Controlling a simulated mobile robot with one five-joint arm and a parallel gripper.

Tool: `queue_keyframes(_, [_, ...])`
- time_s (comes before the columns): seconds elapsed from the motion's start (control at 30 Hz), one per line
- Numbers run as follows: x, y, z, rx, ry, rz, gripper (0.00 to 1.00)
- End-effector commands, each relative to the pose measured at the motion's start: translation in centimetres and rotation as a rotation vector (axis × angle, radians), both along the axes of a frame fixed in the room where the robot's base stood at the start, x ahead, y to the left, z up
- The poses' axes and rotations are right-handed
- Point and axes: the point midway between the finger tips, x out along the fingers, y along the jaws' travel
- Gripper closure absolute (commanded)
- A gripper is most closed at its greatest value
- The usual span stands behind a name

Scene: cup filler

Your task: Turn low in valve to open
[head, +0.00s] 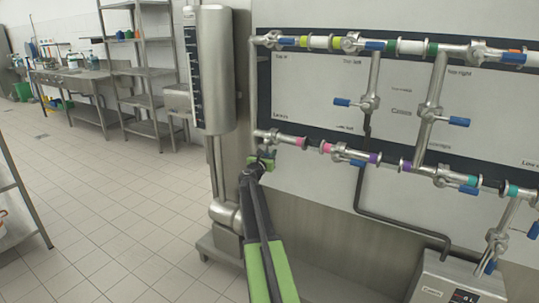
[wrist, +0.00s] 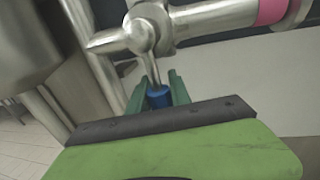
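The low in valve (head: 271,137) sits at the left end of the lower pipe row, beside the metal tank. In the wrist view its steel body (wrist: 145,30) is close ahead, and its blue handle (wrist: 159,97) points down toward me. My gripper (head: 261,160) is just below this valve, at the end of my raised arm. In the wrist view the green fingers of my gripper (wrist: 158,90) stand on either side of the blue handle, with little or no gap. I cannot tell whether they press on it. In the head view the handle is hidden by my gripper.
A tall metal tank (head: 216,70) stands left of the valve. Several other blue-handled valves line the panel (head: 310,90) to the right. A metal box with a display (head: 455,285) is at lower right.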

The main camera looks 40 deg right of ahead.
Motion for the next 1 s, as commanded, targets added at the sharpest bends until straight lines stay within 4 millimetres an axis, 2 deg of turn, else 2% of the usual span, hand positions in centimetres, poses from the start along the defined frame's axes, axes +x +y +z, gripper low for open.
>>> queue_keyframes(0.03, [-0.01,0.00,0.00,0.000,0.000,0.000,0.85])
queue_keyframes(0.13, [-0.01,-0.02,0.00,0.000,0.000,0.000,0.99])
queue_keyframes(0.17, [-0.01,-0.02,0.00,0.000,0.000,0.000,1.00])
queue_keyframes(1.0, [-0.08,-0.08,0.00,0.000,0.000,-0.001,1.00])
